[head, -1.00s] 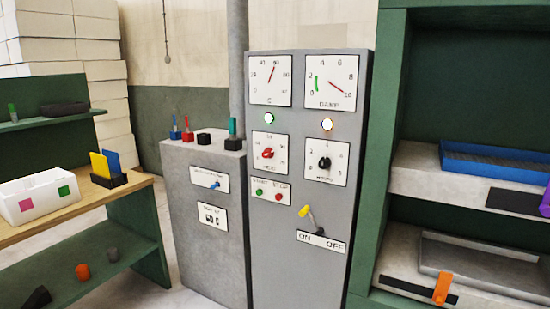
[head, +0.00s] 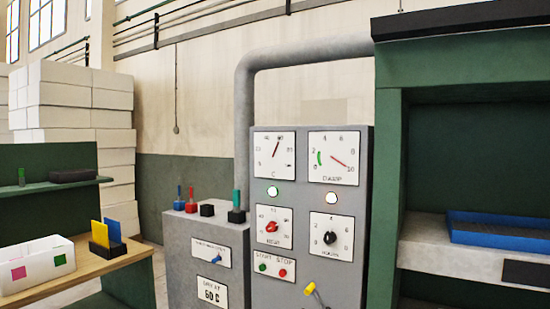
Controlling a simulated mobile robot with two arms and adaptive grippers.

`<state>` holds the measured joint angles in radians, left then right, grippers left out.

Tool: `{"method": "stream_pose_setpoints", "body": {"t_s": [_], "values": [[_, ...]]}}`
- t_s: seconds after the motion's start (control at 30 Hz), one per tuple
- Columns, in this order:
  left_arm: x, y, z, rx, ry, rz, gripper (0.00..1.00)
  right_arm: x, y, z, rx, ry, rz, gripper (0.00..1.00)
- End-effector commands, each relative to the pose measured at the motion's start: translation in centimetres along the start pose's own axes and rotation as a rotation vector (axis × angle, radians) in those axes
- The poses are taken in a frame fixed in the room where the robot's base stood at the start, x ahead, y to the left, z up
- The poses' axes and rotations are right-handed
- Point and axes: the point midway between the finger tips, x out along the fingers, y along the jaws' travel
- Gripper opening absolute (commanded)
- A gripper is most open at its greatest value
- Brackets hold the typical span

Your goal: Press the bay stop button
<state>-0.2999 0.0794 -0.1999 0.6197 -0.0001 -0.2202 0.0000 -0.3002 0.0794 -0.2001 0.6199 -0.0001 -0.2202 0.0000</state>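A red button (head: 282,273) sits under the word STOP on a small plate on the grey control cabinet (head: 259,170). A green button (head: 262,267) sits to its left under the word START. Just right of and below the red button is a yellow-tipped lever (head: 310,288), cut off by the bottom edge. Neither of my grippers is in the head view. No label naming a bay can be read.
Above the buttons are a red knob (head: 271,227), a dark knob (head: 330,238), two lamps and two dials. A lower grey cabinet (head: 190,240) stands left. A green shelf unit (head: 386,210) stands right, a wooden bench (head: 110,265) at far left.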

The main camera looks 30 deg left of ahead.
Motion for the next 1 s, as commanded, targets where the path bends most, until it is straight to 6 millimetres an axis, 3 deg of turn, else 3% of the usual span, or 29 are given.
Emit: {"method": "stream_pose_setpoints", "body": {"t_s": [0.2,0.4,1.0], "values": [[0.0,0.0,0.0,0.0,0.0,0.0,0.4,0.0,0.01,-0.01,0.0,0.0,0.0,0.4],[0.0,0.0,0.0,0.0,0.0,0.0,0.0,0.0,0.01,-0.01,0.0,0.0,0.0,0.4],[0.0,-0.01,-0.01,0.0,0.0,0.0,0.0,0.0,0.03,-0.03,0.0,0.001,0.0,0.4]]}}
